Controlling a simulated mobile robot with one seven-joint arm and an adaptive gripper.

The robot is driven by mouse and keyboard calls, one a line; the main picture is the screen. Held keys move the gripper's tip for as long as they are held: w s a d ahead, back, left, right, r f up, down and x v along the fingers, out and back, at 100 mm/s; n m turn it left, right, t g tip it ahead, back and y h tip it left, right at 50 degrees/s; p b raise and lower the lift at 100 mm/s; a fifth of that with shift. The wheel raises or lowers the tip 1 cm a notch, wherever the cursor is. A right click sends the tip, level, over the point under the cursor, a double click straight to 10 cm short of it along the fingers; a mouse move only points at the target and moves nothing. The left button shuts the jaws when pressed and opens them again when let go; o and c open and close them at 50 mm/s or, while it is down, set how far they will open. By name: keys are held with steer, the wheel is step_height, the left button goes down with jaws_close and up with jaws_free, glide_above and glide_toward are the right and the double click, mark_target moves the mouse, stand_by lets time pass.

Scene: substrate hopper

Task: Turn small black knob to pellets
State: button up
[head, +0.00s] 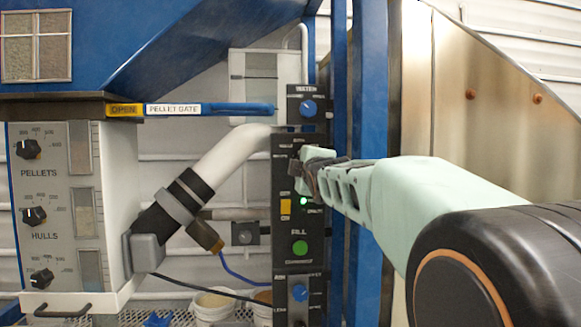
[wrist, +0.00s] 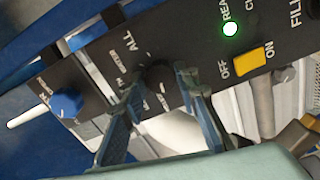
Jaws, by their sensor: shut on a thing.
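The small black knob (wrist: 158,76) sits on the dark control panel (wrist: 100,65) in the wrist view, with printed labels around it. My gripper (wrist: 160,85) has its two fingers on either side of the knob and is shut on it. In the head view my gripper (head: 312,165) reaches the panel from the right and hides the knob. The label that the knob points to is too small and blurred to read.
Above the knob is a blue water knob (head: 308,108). Below are an orange switch (head: 286,207), a lit green light (head: 304,201), a green fill button (head: 300,248) and another blue knob (head: 299,293). A blue post (head: 340,260) stands close right of the panel.

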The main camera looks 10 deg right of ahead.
steer(key=shift+r, duration=0.15)
steer(key=o, duration=1.1)
steer(key=shift+o, duration=0.2)
